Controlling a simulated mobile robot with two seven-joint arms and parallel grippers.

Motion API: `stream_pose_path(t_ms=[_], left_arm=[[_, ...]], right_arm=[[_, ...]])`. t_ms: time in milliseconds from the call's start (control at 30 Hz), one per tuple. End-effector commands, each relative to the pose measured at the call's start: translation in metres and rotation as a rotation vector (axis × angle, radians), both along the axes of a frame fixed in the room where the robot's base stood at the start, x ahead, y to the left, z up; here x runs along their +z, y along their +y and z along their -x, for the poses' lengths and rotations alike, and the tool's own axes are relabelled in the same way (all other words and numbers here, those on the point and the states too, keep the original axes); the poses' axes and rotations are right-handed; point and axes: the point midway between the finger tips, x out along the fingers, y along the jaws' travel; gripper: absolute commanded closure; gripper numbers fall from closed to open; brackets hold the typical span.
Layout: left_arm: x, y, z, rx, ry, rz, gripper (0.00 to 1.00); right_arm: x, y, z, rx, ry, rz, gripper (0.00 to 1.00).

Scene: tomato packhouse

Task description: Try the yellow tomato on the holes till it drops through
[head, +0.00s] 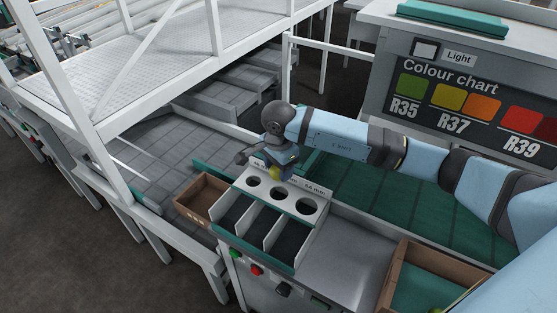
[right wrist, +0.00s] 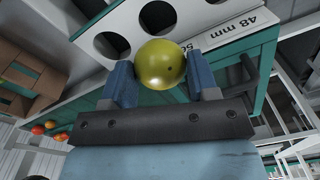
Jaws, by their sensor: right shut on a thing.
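The yellow tomato (right wrist: 162,63) is round and yellow-green, with a small dark spot. My right gripper (right wrist: 160,80) is shut on it, one blue finger on each side. In the head view the right gripper (head: 277,170) hangs over the back of the white sizing plate (head: 265,196), and the tomato (head: 274,174) shows below its fingers. The plate has a left hole (head: 252,181), a middle hole (head: 278,193) and a larger right hole (head: 305,207). The tomato is outside the holes, behind the left and middle ones; its height above the plate is unclear. My left gripper is out of view.
Dark-floored compartments (head: 262,225) with white dividers lie in front of the plate. A cardboard box (head: 202,190) stands left of them, another box (head: 399,266) at lower right. Red and orange tomatoes (right wrist: 47,129) show in the wrist view. A colour chart (head: 465,95) stands behind.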

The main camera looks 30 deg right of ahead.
Motion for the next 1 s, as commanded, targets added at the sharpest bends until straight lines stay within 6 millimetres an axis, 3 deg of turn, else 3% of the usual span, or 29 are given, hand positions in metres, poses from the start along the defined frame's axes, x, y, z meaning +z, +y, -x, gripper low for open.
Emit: stream_pose_path(t_ms=[700, 1000], left_arm=[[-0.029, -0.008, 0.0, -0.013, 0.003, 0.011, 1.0], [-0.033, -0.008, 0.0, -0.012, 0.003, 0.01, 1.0]], right_arm=[[-0.059, 0.0, 0.0, 0.002, 0.0, 0.0, 0.57], [-0.063, 0.0, 0.0, 0.002, 0.0, 0.0, 0.57]])
